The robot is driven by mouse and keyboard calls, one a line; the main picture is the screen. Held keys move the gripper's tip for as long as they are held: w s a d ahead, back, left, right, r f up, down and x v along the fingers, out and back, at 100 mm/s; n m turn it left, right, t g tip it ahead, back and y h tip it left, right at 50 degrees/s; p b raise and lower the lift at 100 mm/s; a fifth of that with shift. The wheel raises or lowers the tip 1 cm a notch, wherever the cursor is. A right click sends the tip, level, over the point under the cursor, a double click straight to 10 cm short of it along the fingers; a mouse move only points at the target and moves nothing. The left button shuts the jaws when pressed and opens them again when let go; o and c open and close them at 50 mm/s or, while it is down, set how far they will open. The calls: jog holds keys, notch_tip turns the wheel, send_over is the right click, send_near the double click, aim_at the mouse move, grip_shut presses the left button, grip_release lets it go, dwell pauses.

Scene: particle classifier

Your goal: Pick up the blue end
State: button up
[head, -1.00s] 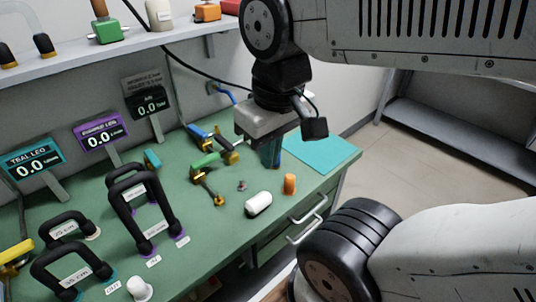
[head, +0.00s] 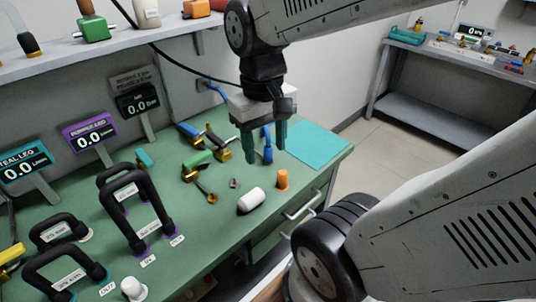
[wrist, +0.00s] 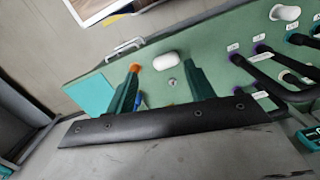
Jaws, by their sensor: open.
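A small upright blue piece (head: 268,152), seemingly the blue end, shows on the green table behind and between the fingers of my gripper (head: 265,160) in the head view. Its lower part looks wider. In the wrist view a bit of blue (wrist: 140,100) shows beside the left finger, mostly hidden. My gripper (wrist: 162,68) is open and empty, its two teal fingers pointing down above the table. I cannot tell its exact height or distance from the blue piece. A blue-handled fitting (head: 190,132) lies farther left.
A white cylinder (head: 251,200) and an orange cylinder (head: 282,179) stand or lie near the front edge. A green-handled fitting (head: 197,160) lies left of the gripper. Black handles (head: 139,200) stand farther left. A flat teal sheet (head: 318,147) covers the right corner.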

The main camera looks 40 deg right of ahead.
jog(key=w+d+f+m, duration=0.6)
jog(key=w+d+f, duration=0.55)
jog(key=d, duration=0.25)
send_over(268, 146)
jog(key=shift+d+f+m+t, duration=0.3)
jog(key=shift+f+m, duration=0.1)
jog(key=shift+f, duration=0.05)
jog(key=f, duration=0.7)
jog(key=shift+a+f, duration=0.25)
jog(key=shift+f, duration=0.05)
jog(key=c, duration=1.1)
